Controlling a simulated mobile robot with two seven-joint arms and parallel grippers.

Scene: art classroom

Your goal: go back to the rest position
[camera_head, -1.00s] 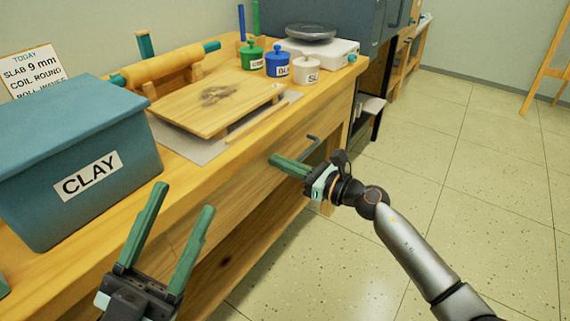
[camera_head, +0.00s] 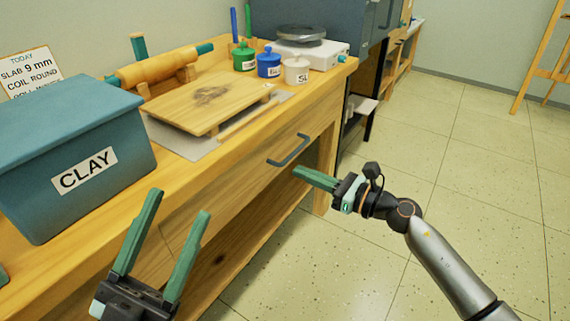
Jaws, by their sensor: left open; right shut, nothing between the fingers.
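My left gripper (camera_head: 178,206) is open and empty at the lower left, in front of the bench's front edge. Its two green fingers point up and apart. My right gripper (camera_head: 298,172) is shut with nothing in it. It is in front of the bench, just right of and below the dark drawer handle (camera_head: 288,150), apart from it. The drawer front (camera_head: 240,178) looks closed.
The wooden bench (camera_head: 185,182) carries a teal CLAY bin (camera_head: 60,120), a wooden board (camera_head: 190,112), a rolling pin (camera_head: 160,67), small green, blue and white jars (camera_head: 297,70), and a scale (camera_head: 320,50). Open tiled floor (camera_head: 470,180) lies to the right.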

